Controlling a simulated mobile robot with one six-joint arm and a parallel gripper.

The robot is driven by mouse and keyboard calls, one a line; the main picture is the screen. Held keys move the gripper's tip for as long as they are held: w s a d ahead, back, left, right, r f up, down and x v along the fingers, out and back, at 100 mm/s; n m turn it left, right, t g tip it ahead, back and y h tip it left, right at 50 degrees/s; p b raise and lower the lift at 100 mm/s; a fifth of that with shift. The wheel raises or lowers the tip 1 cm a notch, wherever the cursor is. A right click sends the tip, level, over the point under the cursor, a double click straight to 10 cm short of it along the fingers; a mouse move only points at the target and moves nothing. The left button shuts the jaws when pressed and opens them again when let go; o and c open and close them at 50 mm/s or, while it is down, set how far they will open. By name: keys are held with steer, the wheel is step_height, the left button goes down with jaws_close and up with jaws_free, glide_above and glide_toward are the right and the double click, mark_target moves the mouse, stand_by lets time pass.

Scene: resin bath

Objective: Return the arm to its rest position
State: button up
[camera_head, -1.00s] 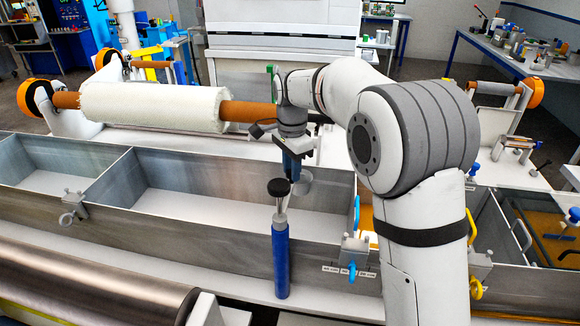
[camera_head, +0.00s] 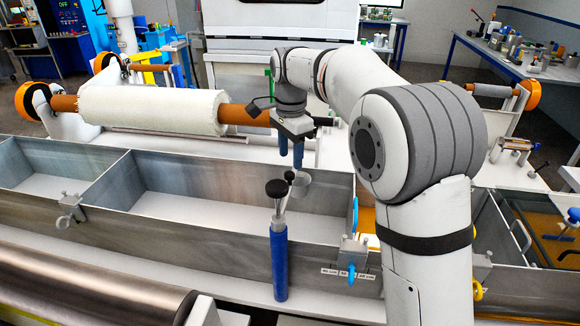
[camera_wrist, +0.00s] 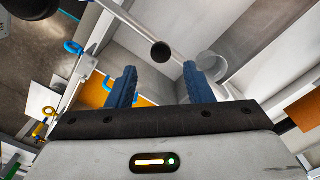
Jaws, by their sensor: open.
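My gripper (camera_head: 291,155) hangs from my arm above the metal bath, with its blue fingers pointing down. In the wrist view my gripper (camera_wrist: 163,88) shows two blue fingers set apart with nothing between them. The fingers are apart from the knob. In the wrist view a black ball knob (camera_wrist: 160,52) shows beyond the fingertips. My arm reaches in from the right side of the head view.
The metal bath (camera_head: 150,242) has several compartments. A roll of white fabric (camera_head: 150,110) on an orange core lies behind it. A steel roller (camera_head: 80,285) is at the front left. A blue valve handle (camera_head: 351,272) sits on the bath's front wall. A workbench (camera_head: 500,65) stands back right.

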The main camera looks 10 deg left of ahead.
step_height(320, 180, up, 2)
steer(key=shift+r, duration=0.35)
steer(key=shift+d, duration=0.1)
steer(key=s+d+r+n+t, duration=0.1)
steer(key=s+d+n, duration=0.2)
steer(key=s+d, duration=0.45)
steer(key=s+d+f+n+t, duration=0.1)
steer(key=s+d+f+n, duration=0.2)
steer(key=s+d+f, duration=0.2)
steer(key=s+d+f+n+t+b, duration=0.1)
steer(key=s+d+f+n, duration=0.3)
steer(key=s+d, duration=0.7)
steer(key=s, duration=0.4)
steer(key=shift+s+f, duration=0.25)
steer(key=shift+f, duration=0.1)
